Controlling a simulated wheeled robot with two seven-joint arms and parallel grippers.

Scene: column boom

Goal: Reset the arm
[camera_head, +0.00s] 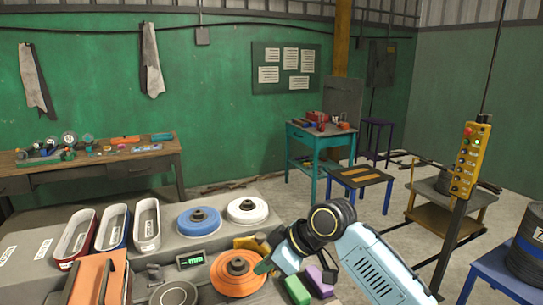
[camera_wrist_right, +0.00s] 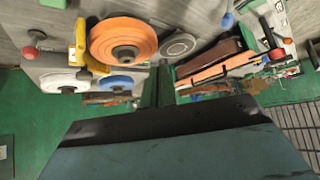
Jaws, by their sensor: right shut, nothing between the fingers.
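My right arm comes in from the lower right in the head view, over the workbench (camera_head: 270,190). My right gripper (camera_head: 263,267) is at the right edge of the orange disc (camera_head: 232,283), pointing left. In the wrist view its green fingers (camera_wrist_right: 158,84) are together, with nothing between them. The orange disc (camera_wrist_right: 124,40) shows there beyond the fingers, to the left. I cannot tell whether the gripper touches the disc. My left gripper is in neither view.
A blue disc (camera_head: 198,221) and a white disc (camera_head: 247,210) lie behind the orange one. Long trays (camera_head: 147,225) and an orange block (camera_head: 88,280) are at left. Green (camera_head: 297,290) and purple (camera_head: 320,281) blocks lie beside my arm. A yellow button box (camera_head: 469,160) hangs at right.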

